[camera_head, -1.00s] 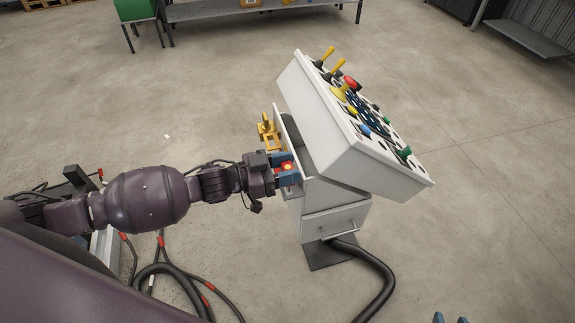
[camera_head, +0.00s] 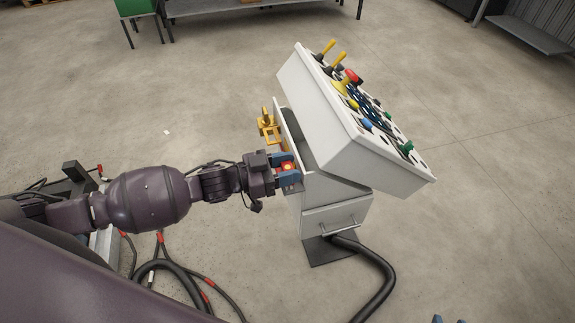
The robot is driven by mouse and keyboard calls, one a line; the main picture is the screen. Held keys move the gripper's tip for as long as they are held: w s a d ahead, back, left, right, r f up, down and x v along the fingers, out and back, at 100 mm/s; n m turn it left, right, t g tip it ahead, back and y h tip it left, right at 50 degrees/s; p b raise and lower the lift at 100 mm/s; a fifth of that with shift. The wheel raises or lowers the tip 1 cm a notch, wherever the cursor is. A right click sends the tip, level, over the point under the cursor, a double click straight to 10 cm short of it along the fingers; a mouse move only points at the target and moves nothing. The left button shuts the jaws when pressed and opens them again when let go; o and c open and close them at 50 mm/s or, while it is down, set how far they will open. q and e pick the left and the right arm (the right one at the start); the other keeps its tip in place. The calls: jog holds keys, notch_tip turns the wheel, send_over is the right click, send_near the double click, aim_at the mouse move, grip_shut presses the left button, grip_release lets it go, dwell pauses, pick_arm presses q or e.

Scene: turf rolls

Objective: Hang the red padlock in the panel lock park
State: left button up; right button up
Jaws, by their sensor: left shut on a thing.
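The red padlock (camera_head: 287,167) shows as a small red and yellowish patch between the blue fingertips of my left gripper (camera_head: 286,170), which is shut on it. The rest of the padlock is hidden by the fingers. The gripper is at the left side of the white control panel (camera_head: 335,135), close to a small grey plate (camera_head: 293,186). I cannot tell whether that plate is the lock park, or whether the padlock touches it. Two blue fingertips of my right gripper (camera_head: 449,320) show apart at the bottom edge; it looks open, with nothing seen between them.
A yellow bracket (camera_head: 268,127) sticks out from the panel's left side, just beyond my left gripper. Levers and coloured buttons cover the sloping top. A thick black cable (camera_head: 376,275) runs from the pedestal across the floor. The floor to the right is clear.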

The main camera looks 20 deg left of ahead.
pick_arm(q)
jog(key=shift+f, duration=0.45)
jog(key=o, duration=1)
jog(key=shift+o, duration=0.2)
jog(key=v, duration=1)
jog(key=shift+s+a+b, duration=0.25)
jog(key=shift+a+b, duration=0.05)
jog(key=shift+b, duration=0.05)
jog(key=w+f+t+y, duration=0.3)
jog(key=w+y, duration=0.1)
jog(key=y, duration=0.3)
jog(key=s+a+f+n+g+y, duration=0.1)
jog(key=s+a+f+n+y, duration=0.3)
jog(key=s, duration=1.2)
notch_tip(320, 180, down, 9)
jog(key=n+y, duration=0.4)
jog(key=n, duration=0.2)
jog(key=shift+s+r+g, duration=0.15)
jog(key=shift+s+g, duration=0.05)
jog(key=shift+g, duration=0.1)
